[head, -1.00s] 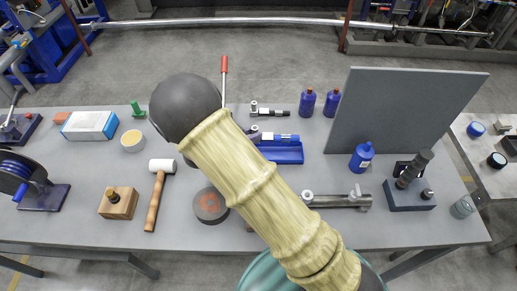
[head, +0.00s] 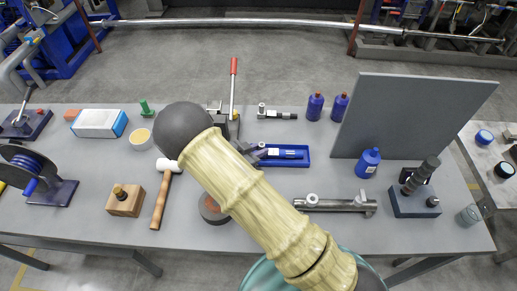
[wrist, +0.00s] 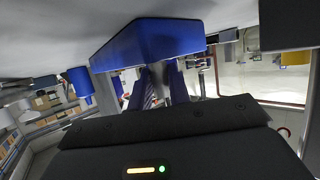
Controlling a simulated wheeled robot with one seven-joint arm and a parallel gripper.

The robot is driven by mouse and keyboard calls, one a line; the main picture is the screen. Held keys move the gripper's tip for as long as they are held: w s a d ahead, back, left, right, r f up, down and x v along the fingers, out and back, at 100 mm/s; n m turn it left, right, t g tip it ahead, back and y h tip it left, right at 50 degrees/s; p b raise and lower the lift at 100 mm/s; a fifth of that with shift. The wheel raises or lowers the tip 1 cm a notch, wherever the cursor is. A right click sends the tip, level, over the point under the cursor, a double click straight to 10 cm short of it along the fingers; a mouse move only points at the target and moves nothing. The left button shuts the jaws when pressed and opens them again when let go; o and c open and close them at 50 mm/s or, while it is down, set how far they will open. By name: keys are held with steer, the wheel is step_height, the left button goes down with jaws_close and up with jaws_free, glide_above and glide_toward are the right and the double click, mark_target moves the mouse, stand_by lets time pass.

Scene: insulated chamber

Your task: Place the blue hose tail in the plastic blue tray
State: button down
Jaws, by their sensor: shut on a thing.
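The plastic blue tray (head: 296,164) stands on the table right of my forearm in the head view. The blue hose tail (head: 287,153), with a pale patch at its left end, lies low inside the tray's outline. My gripper (head: 255,150) is at the tray's left end, shut on the hose tail. In the wrist view, which is upside down, the blue tray (wrist: 150,42) is close and large. My fingers (wrist: 161,78) reach behind its wall, which hides their tips and the hose tail.
A silver-and-black tool (head: 277,114) lies behind the tray, with blue bottles (head: 315,106) and a grey panel (head: 412,115) to the right. A metal pipe fitting (head: 335,204) lies in front. A red-handled lever (head: 233,90) stands behind my gripper.

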steer(key=shift+f, duration=0.15)
steer(key=c, duration=1.3)
jaws_free()
steer(key=shift+s+a+r, duration=0.1)
steer(key=shift+a+r, duration=0.05)
steer(key=shift+r, duration=0.1)
steer(key=b+v, duration=0.1)
steer(key=v, duration=1)
steer(key=shift+s+a+r+b, duration=0.15)
steer(key=shift+s+r+b, duration=0.05)
steer(key=shift+s+b, duration=0.1)
